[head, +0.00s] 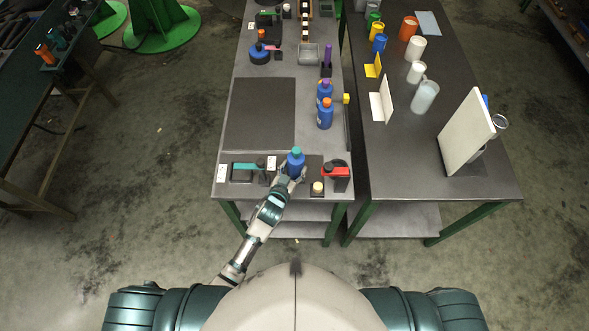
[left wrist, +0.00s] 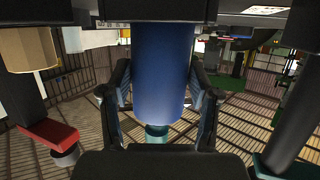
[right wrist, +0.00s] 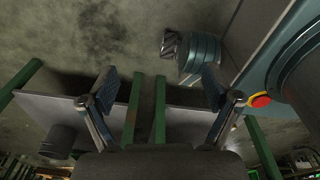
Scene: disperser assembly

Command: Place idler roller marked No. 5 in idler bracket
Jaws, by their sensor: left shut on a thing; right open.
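My left gripper (head: 289,177) is shut on a blue bottle (head: 295,163) with a teal cap, at the near edge of the left table. In the left wrist view the blue body (left wrist: 162,75) stands between the fingers of the gripper (left wrist: 160,100), its cap toward the bottom of the picture. My right gripper (right wrist: 160,82) is open and empty in the right wrist view. It does not show in the head view. I cannot make out a roller marked No. 5 or an idler bracket.
On the left table (head: 226,110), a teal-handled device (head: 250,166) is left of the bottle and a red-and-black one (head: 336,171) right. The dark mat (head: 260,113) is clear. The right table (head: 400,170) carries a white panel (head: 466,138).

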